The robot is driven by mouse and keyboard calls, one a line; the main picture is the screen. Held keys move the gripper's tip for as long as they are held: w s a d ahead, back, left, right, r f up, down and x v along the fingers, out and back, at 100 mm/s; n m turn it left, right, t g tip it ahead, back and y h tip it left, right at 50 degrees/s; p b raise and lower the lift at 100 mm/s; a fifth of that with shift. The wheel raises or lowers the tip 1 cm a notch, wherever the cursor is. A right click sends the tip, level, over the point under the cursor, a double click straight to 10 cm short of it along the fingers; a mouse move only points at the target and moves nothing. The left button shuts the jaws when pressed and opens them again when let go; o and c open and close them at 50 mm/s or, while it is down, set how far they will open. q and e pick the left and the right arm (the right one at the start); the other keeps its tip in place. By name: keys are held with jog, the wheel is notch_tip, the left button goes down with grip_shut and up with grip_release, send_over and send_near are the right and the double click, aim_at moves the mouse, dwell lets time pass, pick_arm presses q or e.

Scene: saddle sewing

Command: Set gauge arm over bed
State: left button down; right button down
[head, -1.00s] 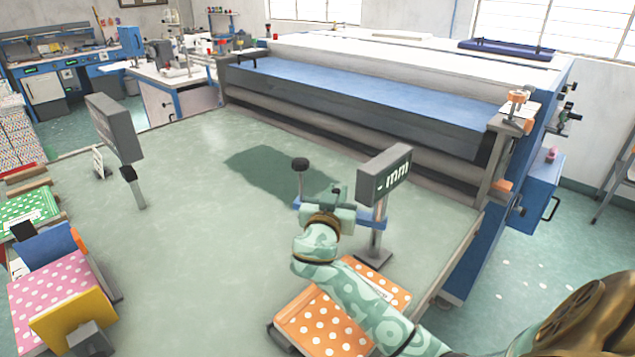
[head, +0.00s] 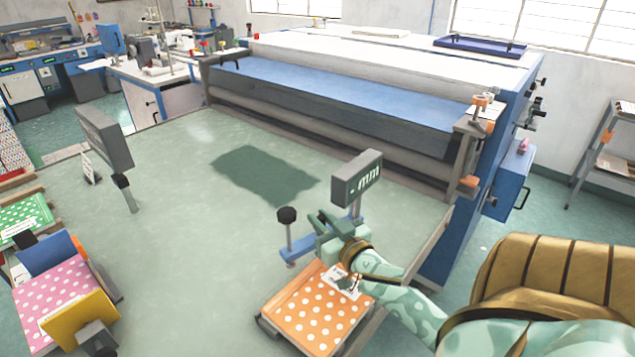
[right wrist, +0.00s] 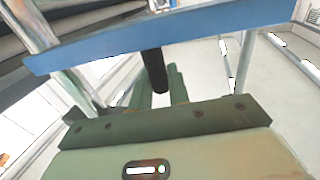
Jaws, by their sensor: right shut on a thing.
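The gauge stands as a grey post with a dark display (head: 357,178) reading "mm". Its blue gauge arm (head: 299,250) reaches from the post to the front left, with a black knob (head: 287,214) on a stem at its outer end. My right gripper (head: 328,222) is at the arm. In the right wrist view its green fingers (right wrist: 157,85) are shut on a dark peg (right wrist: 153,62) below the blue bar (right wrist: 150,40). An orange polka-dot pad (head: 303,312) in a grey tray lies just in front of the arm. My left gripper is out of view.
A second post with a grey display (head: 104,138) stands at left. Pink (head: 60,290) and green (head: 22,218) dotted pads lie at the left edge. A large blue-and-white machine (head: 350,100) lines the back. The middle of the green table (head: 190,240) is clear.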

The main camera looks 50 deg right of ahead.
jog(key=shift+s+n+y+p, duration=0.5)
jog(key=shift+s+n+y, duration=0.15)
jog(key=shift+y, duration=0.35)
jog(key=shift+s+n+y+p, duration=0.5)
jog(key=shift+n+y, duration=0.15)
jog(key=shift+y, duration=0.35)
jog(key=c, duration=1.4)
grip_release()
jog(key=shift+s, duration=0.1)
jog(key=s, duration=1.6)
jog(key=shift+s, duration=0.1)
jog(key=shift+f, duration=0.1)
